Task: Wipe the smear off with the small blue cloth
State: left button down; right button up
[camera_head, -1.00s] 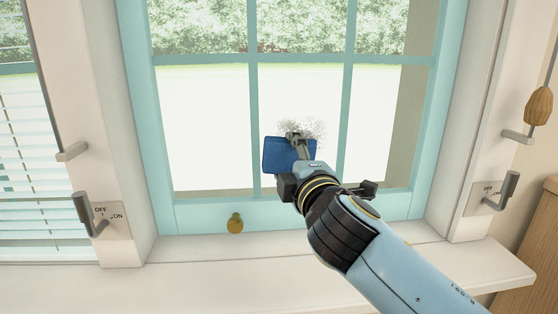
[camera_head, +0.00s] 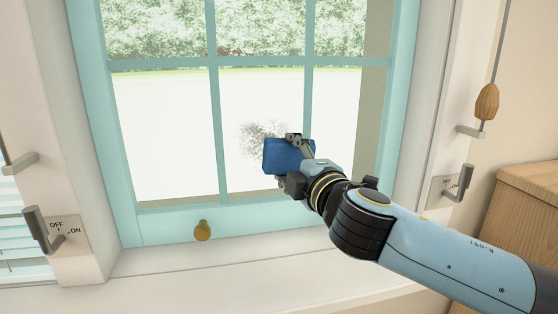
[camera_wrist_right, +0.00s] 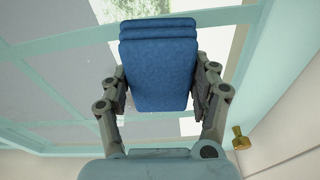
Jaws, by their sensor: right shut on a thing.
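The small blue cloth (camera_head: 286,156) is a folded pad held in my right gripper (camera_head: 297,160). In the right wrist view the cloth (camera_wrist_right: 158,65) sits between the two fingers of the gripper (camera_wrist_right: 160,90), which are shut on its sides. The smear (camera_head: 258,138) is a grey speckled patch on the middle lower pane of the window. The cloth is just to the right of and below the smear and covers part of that area. I cannot tell whether the cloth touches the glass. My left gripper is not in view.
The window (camera_head: 215,100) has pale teal bars and a brass knob (camera_head: 202,231) on its lower frame. A white sill (camera_head: 230,265) runs below. Lever switches (camera_head: 45,231) (camera_head: 455,185) flank it. A wooden pull (camera_head: 487,102) hangs at right, above a wooden cabinet (camera_head: 535,215).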

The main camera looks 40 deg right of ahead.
jog(key=shift+s+d, duration=0.3)
jog(key=shift+d, duration=0.1)
jog(key=shift+w+d+r, duration=0.1)
jog(key=shift+r, duration=0.1)
